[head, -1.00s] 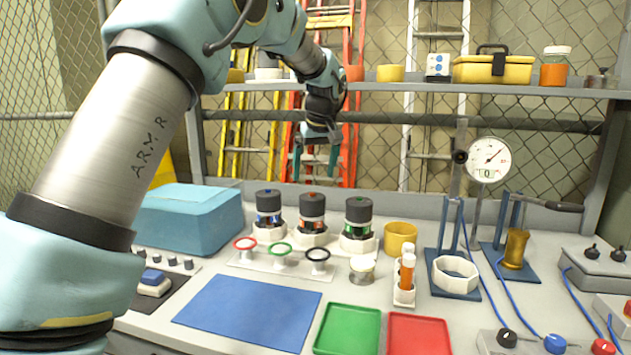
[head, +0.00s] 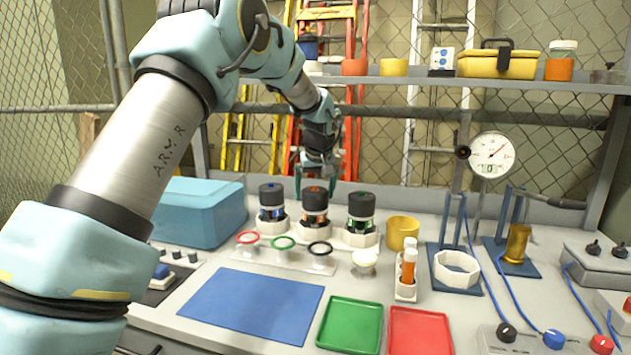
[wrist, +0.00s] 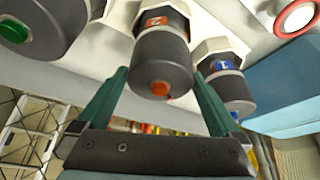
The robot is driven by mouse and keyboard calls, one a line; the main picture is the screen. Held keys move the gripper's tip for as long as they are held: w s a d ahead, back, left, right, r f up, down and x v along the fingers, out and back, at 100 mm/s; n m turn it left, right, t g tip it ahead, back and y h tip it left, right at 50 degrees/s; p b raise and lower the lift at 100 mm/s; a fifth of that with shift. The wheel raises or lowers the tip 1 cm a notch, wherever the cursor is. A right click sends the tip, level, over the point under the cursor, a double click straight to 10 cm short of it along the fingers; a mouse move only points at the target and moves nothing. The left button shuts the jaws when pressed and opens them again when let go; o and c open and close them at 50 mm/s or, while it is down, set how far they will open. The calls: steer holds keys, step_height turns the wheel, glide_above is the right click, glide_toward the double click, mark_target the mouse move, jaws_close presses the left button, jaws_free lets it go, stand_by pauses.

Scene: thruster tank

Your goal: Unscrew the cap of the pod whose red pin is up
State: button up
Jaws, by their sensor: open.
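Three pods with dark grey caps stand in white hexagonal holders at the back of the bench: blue-marked (head: 272,196), orange-marked (head: 315,201) and green-marked (head: 361,205). In the wrist view each cap top has a coloured button: green (wrist: 14,29), orange-red (wrist: 161,88) and blue (wrist: 234,115). The orange-red one seems to stand out; the heights of the others are hard to judge. My gripper (head: 318,184) is open and empty, pointing down over the orange-marked pod. In the wrist view its fingers (wrist: 158,78) appear either side of that cap; I cannot tell whether they reach below its top.
The neighbouring caps stand close on both sides. A rack of coloured rings (head: 284,254) lies in front, with a blue mat (head: 255,303) nearer. A blue box (head: 197,216) is at left, a yellow cup (head: 402,232) at right. A shelf (head: 400,82) runs above.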

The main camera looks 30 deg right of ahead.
steer(key=shift+f, duration=0.15)
steer(key=shift+c, duration=0.2)
steer(key=c, duration=1)
steer(key=o, duration=0.7)
steer(key=c, duration=0.6)
